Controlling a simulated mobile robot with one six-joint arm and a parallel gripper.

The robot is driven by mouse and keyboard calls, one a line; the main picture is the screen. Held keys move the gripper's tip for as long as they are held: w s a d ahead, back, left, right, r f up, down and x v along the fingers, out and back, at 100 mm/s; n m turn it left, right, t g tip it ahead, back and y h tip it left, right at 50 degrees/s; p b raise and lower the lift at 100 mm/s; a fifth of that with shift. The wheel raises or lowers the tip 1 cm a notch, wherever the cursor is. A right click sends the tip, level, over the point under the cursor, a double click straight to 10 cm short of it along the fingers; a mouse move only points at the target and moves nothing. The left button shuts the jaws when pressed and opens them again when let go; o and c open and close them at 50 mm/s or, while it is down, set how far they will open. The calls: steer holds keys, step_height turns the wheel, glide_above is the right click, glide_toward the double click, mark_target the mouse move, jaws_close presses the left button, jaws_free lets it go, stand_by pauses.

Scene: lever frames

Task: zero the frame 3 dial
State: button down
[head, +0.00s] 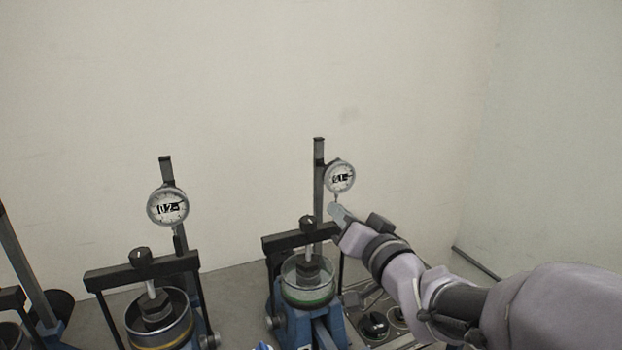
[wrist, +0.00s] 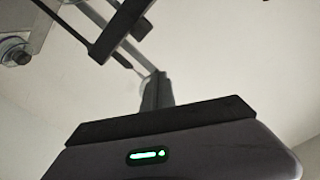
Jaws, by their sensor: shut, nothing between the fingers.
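A round white dial gauge (head: 340,176) is clamped to the upright post of the right-hand lever frame, with a dark digit readout and marks too small to read surely. A similar dial (head: 168,206) is on the frame to its left. No frame numbers are readable, so I cannot tell which is frame 3. My gripper (head: 339,212) is shut and empty, its tips just below the right dial; I cannot tell whether they touch its stem. In the wrist view my shut fingers (wrist: 157,90) point up the picture, with dark bars of a frame beyond.
The right frame carries a round cell (head: 308,297) with a green band under a dark crossbeam. The left frame has a cell (head: 160,322) with a yellow band. A panel with round dark knobs (head: 374,325) lies below my arm. Open space lies above the dials before the plain wall.

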mark_target(340, 178)
steer(key=w+a+r+m+p, duration=0.2)
steer(key=w+m+p, duration=0.3)
steer(key=m, duration=0.6)
steer(key=shift+w+a+r+m+p, duration=0.15)
steer(key=shift+w+r+m+p, duration=0.2)
steer(key=shift+p, duration=0.75)
steer(key=shift+d+r, duration=0.1)
steer(key=shift+d, duration=0.1)
steer(key=shift+r+b, duration=0.1)
steer(key=shift+b, duration=1)
